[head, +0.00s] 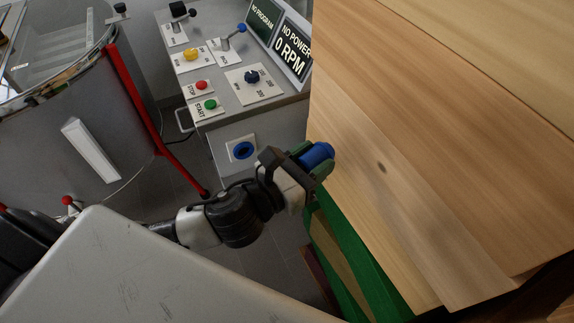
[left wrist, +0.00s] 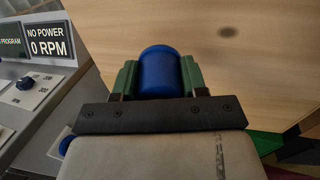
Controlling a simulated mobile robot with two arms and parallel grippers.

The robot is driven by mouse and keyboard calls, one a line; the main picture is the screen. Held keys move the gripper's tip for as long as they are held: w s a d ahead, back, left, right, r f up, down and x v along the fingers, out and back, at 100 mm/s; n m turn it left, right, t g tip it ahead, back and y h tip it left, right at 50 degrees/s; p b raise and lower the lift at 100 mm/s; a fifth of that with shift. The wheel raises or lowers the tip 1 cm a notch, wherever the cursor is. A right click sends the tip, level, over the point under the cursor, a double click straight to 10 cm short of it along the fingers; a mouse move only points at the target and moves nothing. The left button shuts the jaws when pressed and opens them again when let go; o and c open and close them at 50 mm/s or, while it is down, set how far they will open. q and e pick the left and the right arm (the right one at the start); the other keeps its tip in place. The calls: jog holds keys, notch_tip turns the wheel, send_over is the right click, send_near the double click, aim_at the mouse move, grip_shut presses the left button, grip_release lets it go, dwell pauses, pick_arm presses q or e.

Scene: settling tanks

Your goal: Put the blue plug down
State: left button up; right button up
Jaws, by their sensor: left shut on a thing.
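The blue plug (head: 318,154) is a short blue cylinder between the fingers of my left gripper (head: 308,160). My left gripper is shut on it. In the left wrist view the plug (left wrist: 160,72) sits between two green fingers, with the wooden surface right behind it. In the head view the plug is at the left edge of the wooden top; I cannot tell whether it touches the wood. A blue round socket (head: 242,150) is on the front of the grey control console, left of the gripper. My right gripper is not in view.
A light wooden table or box (head: 450,140) with green parts below fills the right side. The grey console (head: 270,122) carries buttons, knobs, levers and screens reading NO POWER, 0 RPM. A metal tank (head: 50,150) with a red bar stands at the left.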

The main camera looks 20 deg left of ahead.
pick_arm(q)
jog(key=shift+w+d+r+m+g+h, duration=0.2)
jog(key=shift+d+r+m+g+h, duration=0.25)
jog(key=shift+d+r+h, duration=0.25)
jog(key=shift+w+d+r+m+g+h, duration=0.3)
jog(key=shift+d+r+m+h, duration=0.2)
jog(key=shift+d, duration=0.35)
jog(key=shift+w+d+r+m+g+h, duration=0.15)
jog(key=shift+d+r+m+g+h, duration=0.35)
jog(key=shift+d+h, duration=0.25)
